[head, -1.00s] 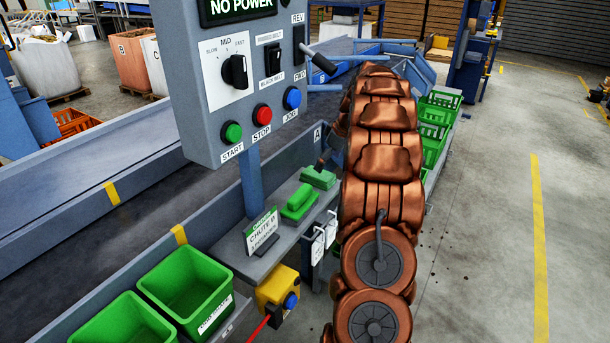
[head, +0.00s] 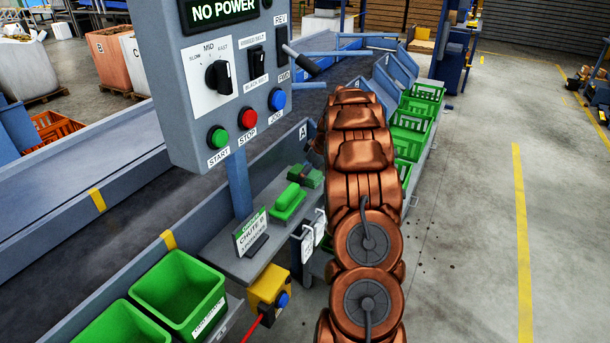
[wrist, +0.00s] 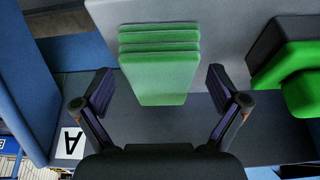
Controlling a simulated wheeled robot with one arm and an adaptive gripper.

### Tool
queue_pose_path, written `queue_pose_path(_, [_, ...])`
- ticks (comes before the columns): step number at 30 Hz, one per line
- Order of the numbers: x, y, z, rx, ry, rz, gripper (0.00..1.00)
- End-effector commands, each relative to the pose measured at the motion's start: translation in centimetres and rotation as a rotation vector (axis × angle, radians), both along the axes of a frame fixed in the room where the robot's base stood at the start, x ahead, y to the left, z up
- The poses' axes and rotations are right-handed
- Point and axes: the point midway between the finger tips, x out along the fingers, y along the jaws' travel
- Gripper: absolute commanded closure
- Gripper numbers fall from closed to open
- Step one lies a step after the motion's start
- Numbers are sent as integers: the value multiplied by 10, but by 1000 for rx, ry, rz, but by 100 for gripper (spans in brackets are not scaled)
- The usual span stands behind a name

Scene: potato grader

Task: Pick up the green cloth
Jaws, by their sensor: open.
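The green cloth (wrist: 160,75) is a folded stack of several layers lying on a grey shelf (wrist: 225,30). In the wrist view it sits centrally between my open fingers, with clear gaps on both sides. My gripper (wrist: 160,88) is empty, its fingertips level with the cloth's nearer part; its exact height above the shelf is hard to tell. In the head view the cloth (head: 306,178) is at the shelf's far end, partly covered by the gripper, which is mostly hidden behind my arm.
A green-handled block (head: 288,200) lies close to the cloth, right of it in the wrist view (wrist: 295,75). A chute sign (head: 252,232) stands on the shelf. The control panel (head: 208,140) rises on a post beside it. White tags (head: 313,235) hang at the shelf's edge.

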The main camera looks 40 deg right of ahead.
Motion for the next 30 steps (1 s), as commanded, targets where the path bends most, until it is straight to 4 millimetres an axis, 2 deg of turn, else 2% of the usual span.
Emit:
queue_pose_path(3, [0, 0, 0, 0, 0, 0, 4])
queue_pose_path(21, [0, 0, 0, 1, 0, -1, 67])
queue_pose_path(30, [0, 0, 3, 1, -1, 0, 68])
